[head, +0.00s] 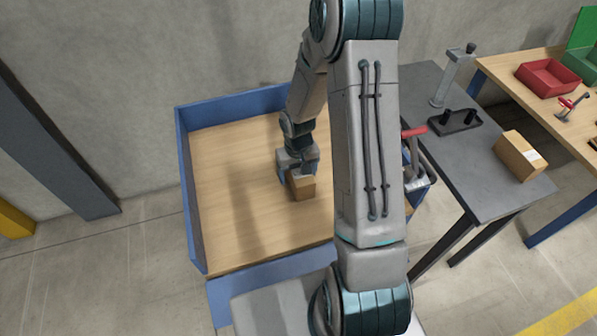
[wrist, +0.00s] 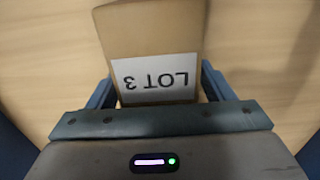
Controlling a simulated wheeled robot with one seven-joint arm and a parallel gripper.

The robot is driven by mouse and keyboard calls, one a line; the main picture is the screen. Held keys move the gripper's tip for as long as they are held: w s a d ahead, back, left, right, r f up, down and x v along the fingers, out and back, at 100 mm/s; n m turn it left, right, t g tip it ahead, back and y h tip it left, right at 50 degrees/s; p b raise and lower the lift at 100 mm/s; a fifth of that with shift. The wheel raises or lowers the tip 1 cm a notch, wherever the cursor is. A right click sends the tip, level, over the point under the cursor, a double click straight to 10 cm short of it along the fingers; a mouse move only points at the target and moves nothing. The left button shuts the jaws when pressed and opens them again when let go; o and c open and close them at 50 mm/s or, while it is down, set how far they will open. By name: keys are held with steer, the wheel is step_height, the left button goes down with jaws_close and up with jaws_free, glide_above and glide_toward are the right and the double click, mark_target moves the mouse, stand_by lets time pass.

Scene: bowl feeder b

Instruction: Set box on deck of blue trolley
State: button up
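The cardboard box (head: 302,187) is at the trolley deck, tilted to the camera and partly covered by my gripper in the head view. The wrist view shows the box (wrist: 150,30) with a white label reading LOT 3 upside down. My gripper (wrist: 157,80) has one dark finger on each side of the box, their tips against its sides. My gripper (head: 298,168) points down over the deck. The blue trolley (head: 187,200) has a bare wooden deck and blue raised walls. I cannot tell whether the box's underside touches the deck.
A grey bench (head: 420,85) on the right holds another cardboard box (head: 520,155) with a white label and a black fixture (head: 455,122). A wooden table beyond carries a red bin (head: 548,78). The deck left of my gripper is clear.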

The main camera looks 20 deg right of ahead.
step_height(320, 180, up, 12)
steer(key=shift+f+p, duration=0.2)
steer(key=shift+p, duration=0.3)
steer(key=shift+s+r, duration=0.15)
steer(key=shift+r, duration=0.5)
steer(key=s+a+r+t, duration=0.2)
steer(key=s+a+r, duration=0.1)
steer(key=s+r, duration=1.2)
steer(key=shift+s+t, duration=0.4)
steer(key=shift+s, duration=0.55)
